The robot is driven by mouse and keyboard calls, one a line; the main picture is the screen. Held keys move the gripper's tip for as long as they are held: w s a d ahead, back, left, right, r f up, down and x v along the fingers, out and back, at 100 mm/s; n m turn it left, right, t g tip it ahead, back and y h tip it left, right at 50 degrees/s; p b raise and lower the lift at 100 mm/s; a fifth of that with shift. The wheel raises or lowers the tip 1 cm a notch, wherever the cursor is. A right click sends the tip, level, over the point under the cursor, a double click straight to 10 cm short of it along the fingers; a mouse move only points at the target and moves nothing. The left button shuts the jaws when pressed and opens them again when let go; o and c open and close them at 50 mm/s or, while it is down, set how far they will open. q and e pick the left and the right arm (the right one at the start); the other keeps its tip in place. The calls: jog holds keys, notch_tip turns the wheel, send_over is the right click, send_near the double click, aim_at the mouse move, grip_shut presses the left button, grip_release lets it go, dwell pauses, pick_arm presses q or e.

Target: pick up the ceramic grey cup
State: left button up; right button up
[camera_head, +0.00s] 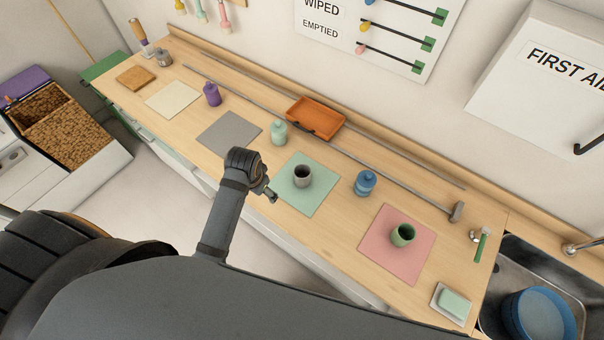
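The grey cup (302,176) stands upright on a mint-green mat (318,197) near the middle of the counter. Its dark open mouth faces up. My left gripper (270,191) is just left of the cup, over the counter's front edge and the mat's left side. It appears apart from the cup. The fingers are small and partly hidden by the wrist, so their opening cannot be made out. My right gripper is not seen.
A green cup (402,235) stands on a pink mat (383,258).

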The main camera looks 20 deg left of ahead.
pick_arm(q)
jog(key=w+d+m+g, duration=0.1)
jog(key=w+d+m, duration=0.15)
jog(key=w, duration=0.45)
notch_tip(320, 180, up, 2)
jog(key=m+g, duration=0.1)
jog(key=m, duration=0.2)
send_over(300, 175)
jog(key=s+d, duration=0.1)
jog(key=s, duration=0.2)
jog(key=shift+h, duration=0.4)
notch_tip(300, 175, down, 4)
jog(key=shift+w+a+f, duration=0.1)
jog(key=shift+w+f, duration=0.1)
jog(key=shift+f, duration=0.6)
notch_tip(300, 175, down, 4)
jog(key=shift+f+b, duration=0.2)
jog(key=shift+b, duration=0.35)
jog(key=shift+f, duration=0.3)
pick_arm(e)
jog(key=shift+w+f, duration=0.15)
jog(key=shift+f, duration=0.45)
pick_arm(q)
jog(key=shift+c, duration=0.3)
